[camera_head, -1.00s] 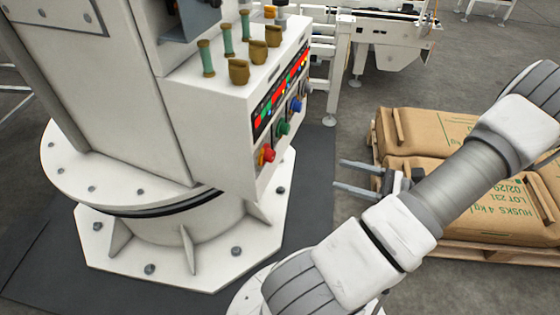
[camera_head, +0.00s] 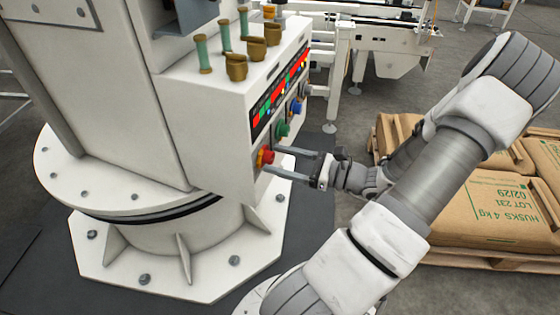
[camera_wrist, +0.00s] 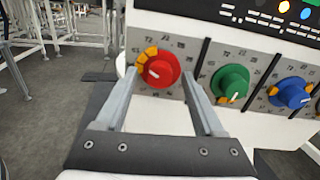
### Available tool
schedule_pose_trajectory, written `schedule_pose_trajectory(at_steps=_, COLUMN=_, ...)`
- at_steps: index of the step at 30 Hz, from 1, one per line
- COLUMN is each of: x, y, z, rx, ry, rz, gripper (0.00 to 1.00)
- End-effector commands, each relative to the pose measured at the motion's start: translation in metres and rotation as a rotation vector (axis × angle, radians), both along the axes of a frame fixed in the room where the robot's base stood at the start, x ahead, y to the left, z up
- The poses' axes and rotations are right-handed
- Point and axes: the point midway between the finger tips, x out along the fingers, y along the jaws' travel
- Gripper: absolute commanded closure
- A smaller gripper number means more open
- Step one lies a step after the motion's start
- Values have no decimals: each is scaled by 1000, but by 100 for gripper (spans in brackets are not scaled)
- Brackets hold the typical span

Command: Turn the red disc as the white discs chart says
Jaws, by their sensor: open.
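The red disc (camera_wrist: 163,70) is a round knob on the grey front panel, at the lower near end of a row of knobs. A white pointer mark shows on its left part, and orange marks sit on the dial scale at its upper left. The red disc also shows in the head view (camera_head: 265,157). My gripper (camera_head: 274,159) is open and empty, pointing at the panel. In the wrist view its fingers (camera_wrist: 157,84) lie left and right of the red disc; contact cannot be told. I cannot make out which part is the white discs chart.
A green knob (camera_wrist: 230,83) and a blue knob (camera_wrist: 294,93) sit right of the red disc, past dark dividers. A black display (camera_head: 279,92) with coloured lights is above them. Sacks (camera_head: 480,205) lie on a pallet at right.

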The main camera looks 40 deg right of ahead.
Motion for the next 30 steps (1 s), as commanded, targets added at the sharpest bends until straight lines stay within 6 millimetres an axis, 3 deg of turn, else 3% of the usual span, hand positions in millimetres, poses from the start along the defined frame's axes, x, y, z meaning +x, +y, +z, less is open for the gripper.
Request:
schedule_pose_trajectory(at_steps=8, x=1, y=1, z=0, rx=0, ry=0, rz=0, gripper=30)
schedule_pose_trajectory(at_steps=20, x=1, y=1, z=0, rx=0, ry=0, rz=0, gripper=100)
schedule_pose_trajectory(at_steps=30, x=1, y=1, z=1, rx=-30, ry=-16, rz=1, gripper=100)
